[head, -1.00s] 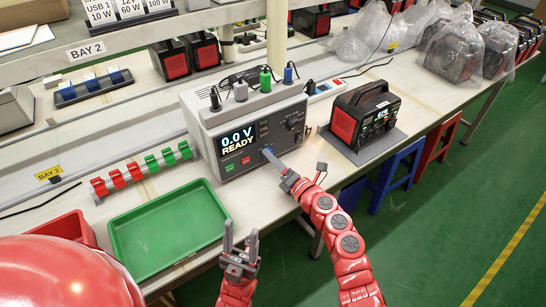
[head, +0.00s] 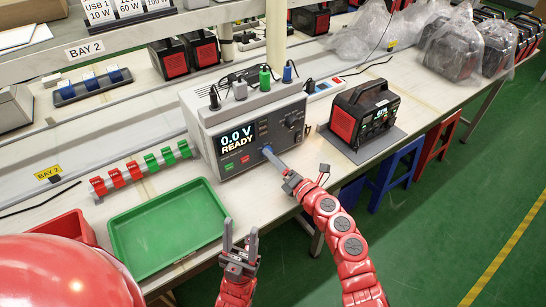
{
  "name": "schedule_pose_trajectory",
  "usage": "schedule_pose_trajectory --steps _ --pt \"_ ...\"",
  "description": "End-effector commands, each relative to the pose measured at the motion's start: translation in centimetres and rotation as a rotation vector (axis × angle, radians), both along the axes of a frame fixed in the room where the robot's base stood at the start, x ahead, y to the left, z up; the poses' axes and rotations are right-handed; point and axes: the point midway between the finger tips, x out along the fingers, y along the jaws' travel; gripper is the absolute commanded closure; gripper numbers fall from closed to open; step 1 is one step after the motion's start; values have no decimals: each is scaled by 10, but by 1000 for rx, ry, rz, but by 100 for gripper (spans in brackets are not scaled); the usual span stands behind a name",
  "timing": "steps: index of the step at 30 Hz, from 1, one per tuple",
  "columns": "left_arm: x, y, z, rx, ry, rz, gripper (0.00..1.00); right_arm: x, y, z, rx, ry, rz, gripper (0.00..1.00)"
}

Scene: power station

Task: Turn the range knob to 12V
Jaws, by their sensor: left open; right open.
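The grey tester (head: 215,122) stands on the bench, its screen reading "0.0 V READY". A dark round knob (head: 292,122) shows small on the upper right of its front panel; I cannot read its label or its pointer. My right gripper (head: 268,151) points at the lower middle of the panel, below and left of that knob. Its fingers overlap the panel in the picture, hiding part of it; I cannot tell whether they touch it. It looks empty. My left gripper (head: 240,236) is open and empty, pointing up in front of the bench edge, right of the green tray.
Red and green clips (head: 135,170) line the bench left of the tester. A red-black power station (head: 365,118) stands on a grey mat to the right. Cables plug into the tester's top.

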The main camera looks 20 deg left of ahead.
Motion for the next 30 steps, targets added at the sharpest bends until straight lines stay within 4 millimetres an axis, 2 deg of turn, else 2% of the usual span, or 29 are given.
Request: schedule_pose_trajectory --steps 7,12,18,24,30 --pt "0 0 2 0 0 0 50 -30 -39 -3 -3 -1 2 29" --pt "0 0 -2 0 0 0 50 -54 -76 -7 -5 2 0 29" --pt "0 0 -6 0 0 0 50 -81 -111 -8 -2 2 2 29" --pt "0 0 -8 0 0 0 50 -92 -130 -7 1 1 -1 29" --pt "0 0 -8 0 0 0 50 -95 -132 -7 1 1 1 29"
